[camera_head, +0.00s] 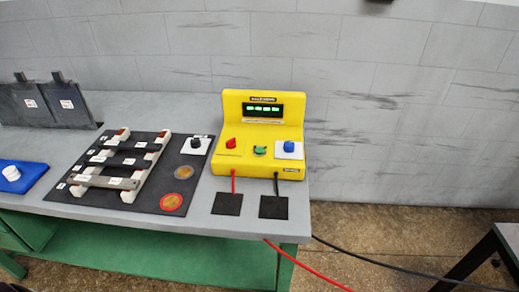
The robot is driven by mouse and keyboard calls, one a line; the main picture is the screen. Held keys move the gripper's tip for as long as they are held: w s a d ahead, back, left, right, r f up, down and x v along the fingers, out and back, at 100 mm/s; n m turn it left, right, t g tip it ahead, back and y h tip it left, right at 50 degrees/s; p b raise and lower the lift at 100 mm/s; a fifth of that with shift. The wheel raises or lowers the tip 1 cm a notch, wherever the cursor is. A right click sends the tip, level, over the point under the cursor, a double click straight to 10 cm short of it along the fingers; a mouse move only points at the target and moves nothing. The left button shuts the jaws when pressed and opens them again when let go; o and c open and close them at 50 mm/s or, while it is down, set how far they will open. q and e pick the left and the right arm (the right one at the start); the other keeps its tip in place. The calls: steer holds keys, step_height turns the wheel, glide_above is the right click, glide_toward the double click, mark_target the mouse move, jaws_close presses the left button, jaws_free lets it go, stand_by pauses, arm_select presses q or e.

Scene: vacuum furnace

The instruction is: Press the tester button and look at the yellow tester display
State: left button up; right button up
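The yellow tester (231,160) stands at the right end of the grey bench, near the wall. Its display (262,108) is a dark panel with green lit characters, too small to read. On its sloped front are a red knob (231,143), a green button (260,151) in the middle and a blue knob (289,146) on a white plate. A red and a black lead run from its front towards two black squares (227,204) on the bench. Neither of my grippers is in view.
Dark panels (55,101) and a blue block (21,176) are further left. Red and black cables (360,255) hang off the bench's right end over the floor.

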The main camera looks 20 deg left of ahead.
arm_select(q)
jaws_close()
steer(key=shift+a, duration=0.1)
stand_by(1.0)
